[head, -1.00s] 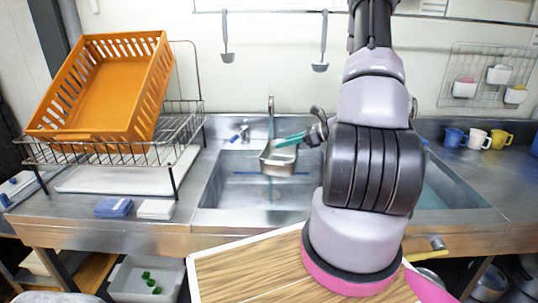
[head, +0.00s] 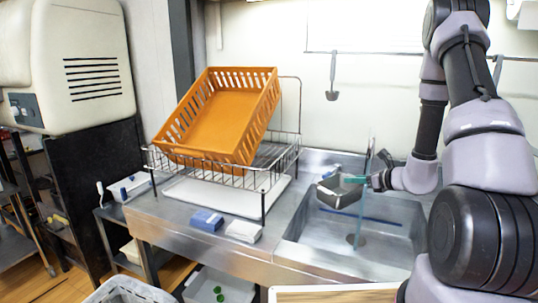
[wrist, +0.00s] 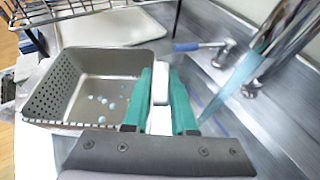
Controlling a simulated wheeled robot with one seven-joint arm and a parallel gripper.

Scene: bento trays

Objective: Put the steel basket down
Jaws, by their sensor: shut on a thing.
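The steel basket (head: 335,192) is a small grey metal box held over the left part of the sink. In the wrist view the steel basket (wrist: 72,123) has perforated walls and a few pale blue drops on its inside. My gripper (head: 366,181) is shut on its right wall, with teal fingers on both sides of the wall. The gripper also shows in the wrist view (wrist: 160,98). The basket looks roughly level. I cannot tell how high it is above the sink rim.
Water runs from the tap (wrist: 254,85) beside the gripper into the sink (head: 345,242). Left of it stands a wire dish rack (head: 262,180) with a tilted orange crate (head: 225,122) on it. Blue (head: 207,221) and white (head: 244,231) cloths lie in front on the counter.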

